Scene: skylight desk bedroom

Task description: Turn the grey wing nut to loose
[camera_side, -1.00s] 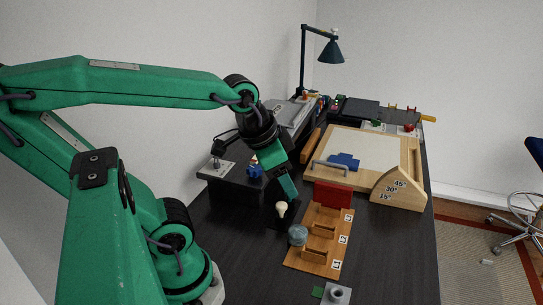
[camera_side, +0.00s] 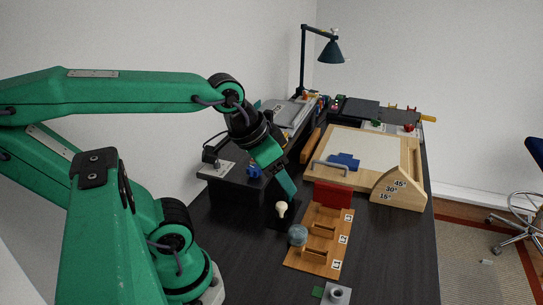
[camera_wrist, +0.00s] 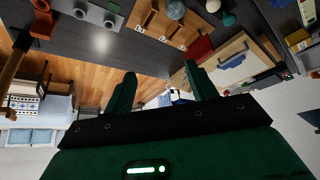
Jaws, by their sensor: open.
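A small grey upright piece (camera_side: 217,162), which looks like the wing nut, stands on a white plate on the dark raised block at left in the side view. It is too small to tell its wing angle. My gripper (camera_side: 287,188) is to the right of it, pointing down over the desk near a white bulb-shaped piece (camera_side: 281,208). In the wrist view my gripper (camera_wrist: 160,69) has its two green fingers apart with nothing held between them. I cannot make out the wing nut in the wrist view.
A blue piece (camera_side: 254,171) is close beside the white plate. A wooden rack (camera_side: 309,266) with a blue-grey ball (camera_side: 298,235) stands in front. A wooden angled board (camera_side: 374,155) is behind right. A grey fixture (camera_side: 338,294) is at the front edge. Dark desk right of the rack is clear.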

